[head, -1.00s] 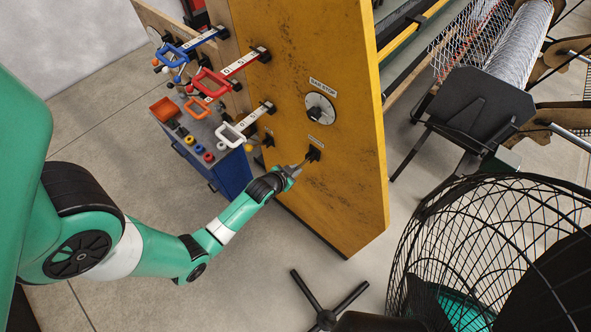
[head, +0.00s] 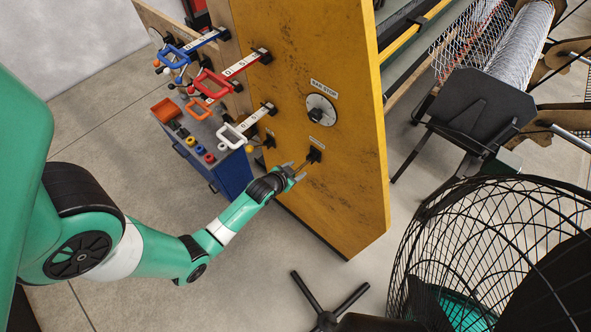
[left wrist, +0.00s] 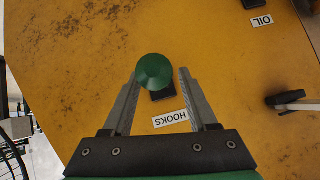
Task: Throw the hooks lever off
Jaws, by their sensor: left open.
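The hooks lever has a round green knob (left wrist: 154,72) and a black mount on the yellow panel, beside the label reading HOOKS (left wrist: 170,118). In the head view the lever's mount (head: 315,154) is low on the panel. My left gripper (head: 299,171) is close in front of it. The knob hides most of the lever's shaft. My right gripper is not in view.
The yellow panel (head: 350,195) also carries a round dial (head: 321,108). White (head: 232,133), red (head: 213,82) and blue (head: 178,52) handles stick out at its left. The OIL label (left wrist: 262,21) and a neighbouring lever (left wrist: 295,105) are nearby. A black wire cage (head: 490,225) stands at right.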

